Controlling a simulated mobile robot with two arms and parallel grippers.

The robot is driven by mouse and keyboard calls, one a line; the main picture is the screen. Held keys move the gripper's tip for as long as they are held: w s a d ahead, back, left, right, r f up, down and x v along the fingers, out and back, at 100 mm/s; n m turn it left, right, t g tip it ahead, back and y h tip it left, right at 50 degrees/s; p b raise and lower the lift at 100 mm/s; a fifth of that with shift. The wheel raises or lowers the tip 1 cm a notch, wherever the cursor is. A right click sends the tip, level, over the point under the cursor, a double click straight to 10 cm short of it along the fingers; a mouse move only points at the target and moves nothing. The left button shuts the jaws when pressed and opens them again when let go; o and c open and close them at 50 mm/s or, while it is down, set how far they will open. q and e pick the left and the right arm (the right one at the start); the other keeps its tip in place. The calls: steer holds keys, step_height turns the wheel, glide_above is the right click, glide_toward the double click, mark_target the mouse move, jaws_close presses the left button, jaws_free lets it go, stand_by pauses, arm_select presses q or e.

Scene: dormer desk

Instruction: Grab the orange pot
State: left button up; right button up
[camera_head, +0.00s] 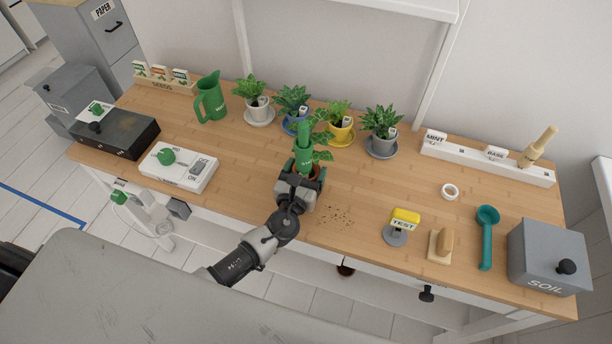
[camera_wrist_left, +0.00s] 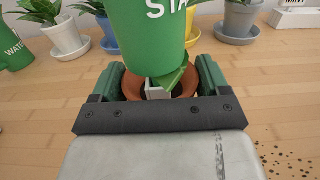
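The orange pot (camera_wrist_left: 212,76) stands on the wooden desk with its rim between the two fingers of my left gripper (camera_wrist_left: 163,85). In the head view a sliver of the pot (camera_head: 319,173) shows beyond my left gripper (camera_head: 303,180). The fingers are apart, one on each side of the pot; I cannot tell whether they press on it. A green cylinder with white letters (camera_head: 304,158), also in the left wrist view (camera_wrist_left: 150,30), rises in front of the pot and hides much of it. Green leaves (camera_head: 322,138) show around it. My right gripper is not in view.
Several potted plants (camera_head: 339,122) stand behind, with a green watering jug (camera_head: 210,98) to their left. Dark specks (camera_head: 337,215) lie right of my gripper. A yellow test stamp (camera_head: 405,216), teal scoop (camera_head: 486,240) and grey soil box (camera_head: 548,258) are farther right.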

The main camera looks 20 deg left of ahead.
arm_select(q)
steer(key=c, duration=0.6)
steer(key=shift+r, duration=0.15)
